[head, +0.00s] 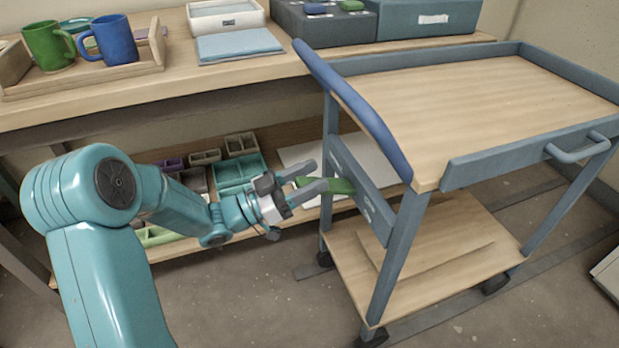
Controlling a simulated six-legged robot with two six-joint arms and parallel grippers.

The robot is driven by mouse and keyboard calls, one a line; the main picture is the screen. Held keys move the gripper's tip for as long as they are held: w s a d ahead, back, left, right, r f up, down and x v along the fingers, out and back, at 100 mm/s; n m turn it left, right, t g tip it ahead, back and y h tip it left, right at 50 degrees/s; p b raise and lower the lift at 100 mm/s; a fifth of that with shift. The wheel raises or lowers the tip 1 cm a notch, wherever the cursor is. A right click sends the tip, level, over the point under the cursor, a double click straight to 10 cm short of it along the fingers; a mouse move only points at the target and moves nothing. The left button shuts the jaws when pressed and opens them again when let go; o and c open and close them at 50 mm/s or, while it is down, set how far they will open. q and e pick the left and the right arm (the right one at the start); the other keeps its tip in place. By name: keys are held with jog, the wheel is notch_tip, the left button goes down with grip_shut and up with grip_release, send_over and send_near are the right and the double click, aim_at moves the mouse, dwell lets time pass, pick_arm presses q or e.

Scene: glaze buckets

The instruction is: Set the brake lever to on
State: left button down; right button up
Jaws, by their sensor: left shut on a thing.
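The brake lever (340,186) is a green handle on the left side of the cart (455,178), beside a blue-grey side plate (362,190). It sticks out to the left, toward my arm. My left gripper (308,182) comes in from the left and its grey fingers are closed around the green lever. Part of the lever is hidden by the fingers. Any on or off marking is too small to read. My right gripper does not show.
The cart has a bare wooden top (480,100), a lower shelf (430,265) and dark wheels. A bench (140,92) behind holds a tray with a green mug (48,46) and a blue mug (112,40). Several small bins stand on the shelf beneath. The floor in front is clear.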

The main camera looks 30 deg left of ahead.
pick_arm(q)
jog(key=shift+s+a+f+t+h+b, duration=0.1)
jog(key=shift+s+f+t+h+b, duration=0.1)
jog(key=shift+f+t+h+b, duration=0.35)
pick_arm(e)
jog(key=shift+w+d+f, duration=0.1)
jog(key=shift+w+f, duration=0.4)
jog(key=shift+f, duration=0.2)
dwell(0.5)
pick_arm(q)
jog(key=shift+f+y, duration=0.1)
jog(key=shift+y, duration=0.15)
jog(key=c, duration=0.5)
grip_release()
jog(key=shift+s+a, duration=0.1)
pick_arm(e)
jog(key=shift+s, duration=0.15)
